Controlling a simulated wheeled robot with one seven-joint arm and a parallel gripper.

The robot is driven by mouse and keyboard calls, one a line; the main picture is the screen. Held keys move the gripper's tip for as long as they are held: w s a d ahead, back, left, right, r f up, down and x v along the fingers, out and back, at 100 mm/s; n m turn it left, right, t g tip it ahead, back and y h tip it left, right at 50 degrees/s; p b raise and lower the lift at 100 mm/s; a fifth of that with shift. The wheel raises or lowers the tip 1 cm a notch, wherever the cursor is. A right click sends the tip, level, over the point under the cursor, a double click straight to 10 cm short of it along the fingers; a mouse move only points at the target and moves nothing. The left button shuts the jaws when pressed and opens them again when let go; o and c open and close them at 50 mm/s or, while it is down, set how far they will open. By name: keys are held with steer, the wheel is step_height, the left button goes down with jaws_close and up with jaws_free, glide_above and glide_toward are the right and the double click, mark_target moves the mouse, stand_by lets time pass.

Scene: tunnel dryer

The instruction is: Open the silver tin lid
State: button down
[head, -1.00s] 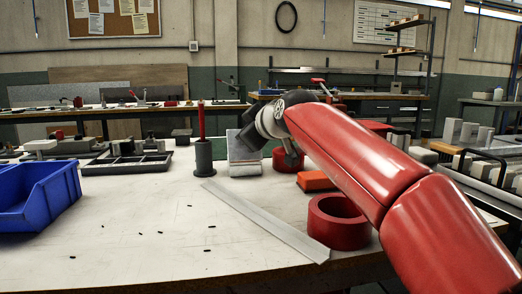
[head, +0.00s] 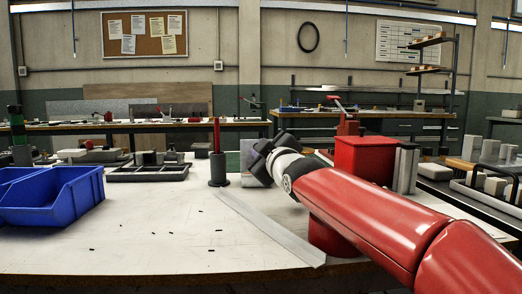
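I cannot make out a silver tin with a lid for certain. A pale grey block-like thing (head: 249,173) stands on the white worktable (head: 150,235), partly hidden behind my gripper (head: 262,158). From this side I cannot tell whether it is a tin. My gripper is at the end of my red arm, dark and seen from behind, above and in front of the grey thing. Its fingers are not clear, and I cannot tell whether it touches anything.
Left of my gripper stands a dark post with a red rod (head: 218,170). Blue bins (head: 55,200) are at left, a dark divided tray (head: 148,173) behind. A flat metal strip (head: 270,230) lies in front.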

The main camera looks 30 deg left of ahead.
steer(key=c, duration=1.3)
jaws_free()
steer(key=p+v, duration=0.1)
steer(key=v, duration=0.6)
steer(key=shift+s+d, duration=0.2)
steer(key=shift+d, duration=0.05)
